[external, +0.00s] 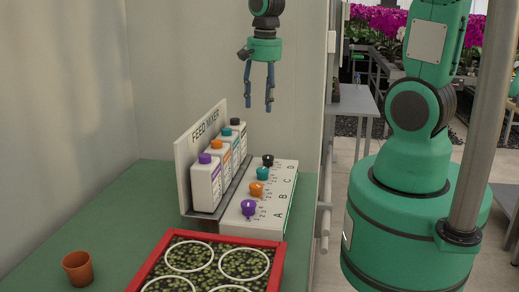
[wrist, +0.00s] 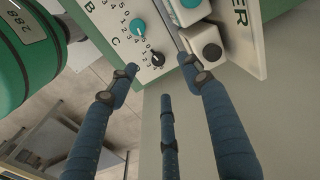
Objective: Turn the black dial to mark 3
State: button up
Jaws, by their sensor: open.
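The black dial (external: 268,160) is at the far end of a white panel (external: 258,212), beside the letter D. In the wrist view the black dial (wrist: 157,59) shows near the fingertips, with small printed numbers beside it. Which mark it points to is too small to tell. My gripper (external: 259,97) hangs above the panel's far end with its fingers pointing down, open and empty. In the wrist view my gripper (wrist: 160,80) has its blue fingers spread, with the dial just past the tips and apart from them.
Teal (external: 263,174), orange (external: 256,188) and purple (external: 249,208) dials line the panel. Several capped bottles (external: 207,182) stand beside them before an upright FEED MIXER board (external: 187,172). A red-rimmed tray (external: 278,262) and a terracotta pot (external: 77,268) are nearer. The green tabletop (external: 125,225) is clear at left.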

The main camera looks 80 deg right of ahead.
aim_at(268, 156)
jog(key=s+d+f+m, duration=0.1)
jog(key=d+f+m, duration=0.1)
jog(key=d+f, duration=0.2)
jog(key=shift+s+f+g, duration=0.2)
jog(key=shift+f+g, duration=0.1)
jog(key=shift+f, duration=0.25)
jog(key=shift+d+f, duration=0.1)
notch_tip(268, 156, down, 14)
jog(key=shift+r+b, duration=0.2)
jog(key=shift+b, duration=1.05)
jog(key=c, duration=1.2)
